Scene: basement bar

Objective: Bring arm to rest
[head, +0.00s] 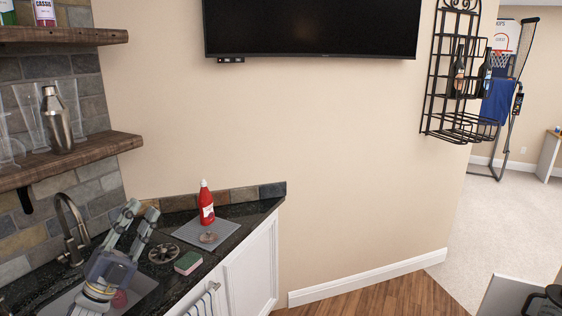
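My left arm comes in over the counter at the lower left of the head view. My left gripper (143,208) points up and away from me, between the faucet and the red bottle. Its two grey fingers stand apart with nothing visible between them, so it is open and empty. My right gripper is not in view.
The dark counter holds a faucet (72,232), a round dark metal piece (162,253), a green and pink sponge (188,263) and a grey mat (190,231) with a red bottle (206,205). Wooden shelves (75,158) overhang the left side. Floor (400,298) shows right of the cabinet.

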